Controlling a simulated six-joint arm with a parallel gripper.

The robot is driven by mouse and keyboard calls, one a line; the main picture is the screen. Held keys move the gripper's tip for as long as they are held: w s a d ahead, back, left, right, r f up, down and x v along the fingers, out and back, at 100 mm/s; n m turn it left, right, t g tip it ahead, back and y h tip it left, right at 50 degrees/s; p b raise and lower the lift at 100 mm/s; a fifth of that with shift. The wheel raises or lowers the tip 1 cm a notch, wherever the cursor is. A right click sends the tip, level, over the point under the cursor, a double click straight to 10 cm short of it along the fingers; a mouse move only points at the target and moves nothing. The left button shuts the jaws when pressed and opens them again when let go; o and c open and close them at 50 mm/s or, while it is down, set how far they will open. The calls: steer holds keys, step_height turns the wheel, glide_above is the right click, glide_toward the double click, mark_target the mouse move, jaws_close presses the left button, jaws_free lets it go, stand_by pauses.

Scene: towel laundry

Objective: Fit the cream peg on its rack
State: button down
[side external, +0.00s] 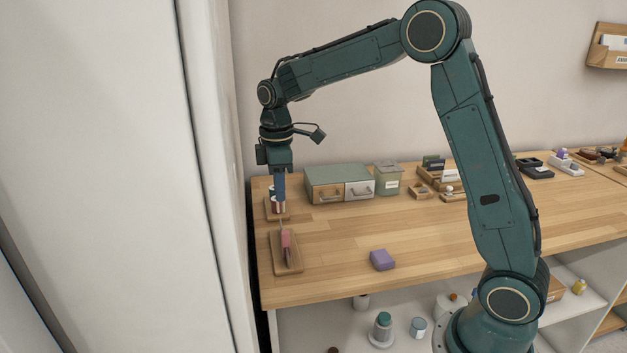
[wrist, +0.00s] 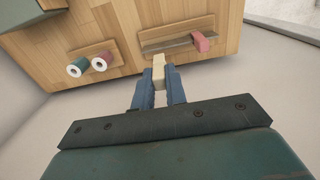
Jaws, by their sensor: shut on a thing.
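My gripper (wrist: 160,84) is shut on the cream peg (wrist: 159,70), a small block that sticks out past the fingertips in the wrist view. In the side external view my gripper (side external: 279,195) points down above the left end of the worktop; the peg is hard to make out there. One wooden board (side external: 297,267) carries a pinkish-red piece (side external: 286,243); the wrist view shows that piece (wrist: 200,41) at the end of a long grey strip (wrist: 165,43). Another wooden board (wrist: 117,53) holds a teal spool (wrist: 76,68) and a red spool (wrist: 101,62). I cannot tell which is the peg's rack.
A purple block (side external: 382,260) lies near the front edge. The worktop (side external: 350,228) between them is clear. A white wall panel stands close on the left.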

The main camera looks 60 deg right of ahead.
steer(key=shift+f, duration=0.15)
steer(key=shift+f, duration=1.6)
steer(key=shift+f, duration=1.9)
stand_by(2.2)
steer(key=c, duration=0.9)
jaws_free()
steer(key=shift+o, duration=0.2)
steer(key=shift+r, duration=0.15)
steer(key=shift+r, duration=3.4)
